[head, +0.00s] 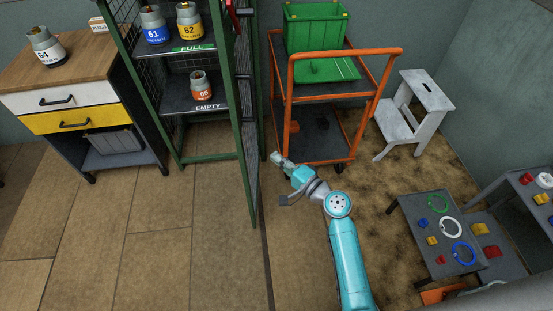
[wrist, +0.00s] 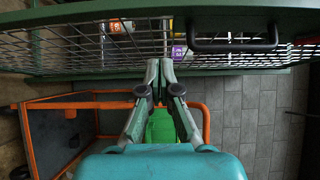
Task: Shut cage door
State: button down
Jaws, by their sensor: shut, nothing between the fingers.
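The cage (head: 176,130) has a green frame, mesh sides and dark shelves marked FULL and EMPTY. Its green-framed mesh door (head: 253,190) stands open, seen nearly edge-on and swung out toward the camera. In the wrist view the door's mesh (wrist: 80,50) spans the top, with a black bar handle (wrist: 232,47) right of my fingers. My gripper (head: 276,157) is shut and empty, just right of the door. In the wrist view its fingertips (wrist: 159,65) are close to the mesh and lower rail; I cannot tell whether they touch.
An orange cart (head: 290,100) with a green crate (head: 316,28) stands right behind my gripper. Canisters (head: 188,22) stand on the cage shelves. A drawer cabinet (head: 75,122) is at left, a step stool (head: 416,115) and low table (head: 408,212) at right. Floor left of the door is clear.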

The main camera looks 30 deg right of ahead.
jog(key=w+a, duration=0.6)
jog(key=w, duration=0.2)
jog(key=shift+w, duration=0.15)
